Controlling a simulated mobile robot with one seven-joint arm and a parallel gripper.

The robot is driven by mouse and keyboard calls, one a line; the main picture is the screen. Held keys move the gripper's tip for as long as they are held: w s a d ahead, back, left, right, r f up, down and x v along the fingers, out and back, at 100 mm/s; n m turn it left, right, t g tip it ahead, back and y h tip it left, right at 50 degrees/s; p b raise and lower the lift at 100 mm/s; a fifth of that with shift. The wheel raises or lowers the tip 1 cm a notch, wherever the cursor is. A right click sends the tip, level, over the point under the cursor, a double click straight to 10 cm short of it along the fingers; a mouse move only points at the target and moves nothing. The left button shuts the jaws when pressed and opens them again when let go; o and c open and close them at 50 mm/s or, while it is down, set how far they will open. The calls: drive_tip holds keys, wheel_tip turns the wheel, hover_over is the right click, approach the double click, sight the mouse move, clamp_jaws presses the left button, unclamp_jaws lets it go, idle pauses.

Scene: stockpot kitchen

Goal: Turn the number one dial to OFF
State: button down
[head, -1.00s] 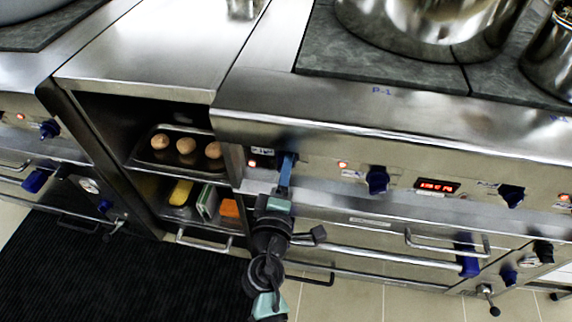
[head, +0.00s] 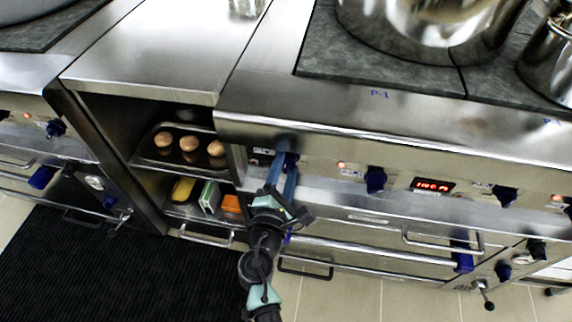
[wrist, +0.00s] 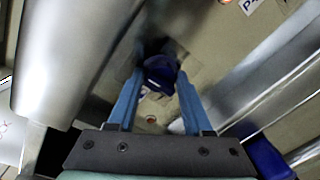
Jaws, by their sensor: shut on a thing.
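The number one dial (head: 292,159) is a dark blue knob on the steel front panel, the leftmost of the row on this stove. It is mostly hidden by my gripper (head: 281,163) in the head view. In the wrist view the dial (wrist: 160,73) sits between the tips of the two blue fingers of my gripper (wrist: 158,80). The fingers are shut on the dial, one on each side. I cannot read the dial's mark. A small red spot (wrist: 151,119) shows on the panel beside the dial in the wrist view.
More blue dials (head: 375,179) and a red display (head: 433,185) lie to the right. An oven handle bar (head: 370,254) runs below the panel. An open shelf with a tray of buns (head: 189,143) stands to the left. Large pots (head: 420,25) stand on top.

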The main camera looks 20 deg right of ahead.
drive_tip(key=shift+f, duration=0.1)
idle(0.3)
drive_tip(key=shift+c, duration=1.6)
unclamp_jaws()
drive_tip(key=shift+s+a, duration=0.1)
drive_tip(key=p+v, duration=0.1)
drive_tip(key=v, duration=1.1)
drive_tip(key=shift+s+a, duration=0.25)
drive_tip(key=shift+s, duration=0.05)
